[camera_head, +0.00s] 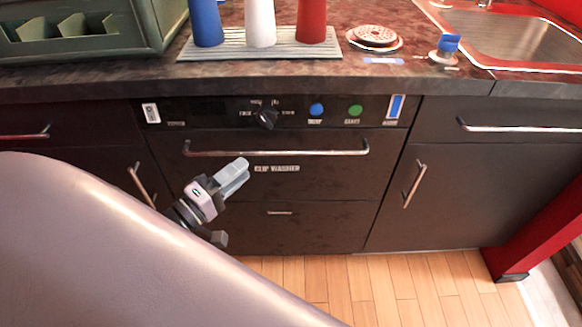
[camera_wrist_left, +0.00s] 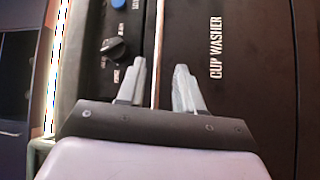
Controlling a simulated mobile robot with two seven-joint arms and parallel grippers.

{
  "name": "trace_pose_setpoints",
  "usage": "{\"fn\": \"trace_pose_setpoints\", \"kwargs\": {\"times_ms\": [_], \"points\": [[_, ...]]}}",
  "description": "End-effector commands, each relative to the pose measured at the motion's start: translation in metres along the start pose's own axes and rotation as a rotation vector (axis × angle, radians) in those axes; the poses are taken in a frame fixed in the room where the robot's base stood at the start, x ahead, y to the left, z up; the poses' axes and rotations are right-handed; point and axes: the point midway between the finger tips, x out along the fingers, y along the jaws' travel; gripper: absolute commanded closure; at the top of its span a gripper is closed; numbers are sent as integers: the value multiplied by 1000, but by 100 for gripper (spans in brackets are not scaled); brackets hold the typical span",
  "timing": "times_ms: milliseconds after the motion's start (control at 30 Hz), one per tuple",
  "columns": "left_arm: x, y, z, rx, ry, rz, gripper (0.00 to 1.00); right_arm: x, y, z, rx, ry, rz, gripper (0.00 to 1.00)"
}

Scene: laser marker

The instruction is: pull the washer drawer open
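The cup washer drawer (camera_head: 330,178) is a dark front labelled "CUP WASHER", and it looks shut. Its long metal bar handle (camera_head: 275,152) runs along its top; it also shows as an upright line in the left wrist view (camera_wrist_left: 159,45). My left gripper (camera_head: 240,168) is just below the handle's left half in the head view. Its two pale fingers (camera_wrist_left: 160,78) are apart with the handle lined up between them in the wrist view. I cannot tell whether the tips reach around the bar. My right gripper is not in view.
A black control panel (camera_head: 215,112) with a knob (camera_head: 267,118), blue and green buttons sits above the drawer. The counter above holds blue, white and red cups on a ribbed mat (camera_head: 225,52). A cabinet handle (camera_head: 414,184) stands right. Wooden floor (camera_head: 400,290) lies below.

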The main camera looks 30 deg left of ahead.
Motion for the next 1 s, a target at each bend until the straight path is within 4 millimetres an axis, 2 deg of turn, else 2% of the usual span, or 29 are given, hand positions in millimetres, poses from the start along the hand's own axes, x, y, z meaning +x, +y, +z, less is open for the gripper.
{"fn": "trace_pose_setpoints", "kwargs": {"times_ms": [267,700,1000], "points": [[5,0,-5,-72,-10,39,64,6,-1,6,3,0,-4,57],[58,2,-4,-71,-9,39,64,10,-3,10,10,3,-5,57],[73,2,-4,-71,-9,36,64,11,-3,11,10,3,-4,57]]}}
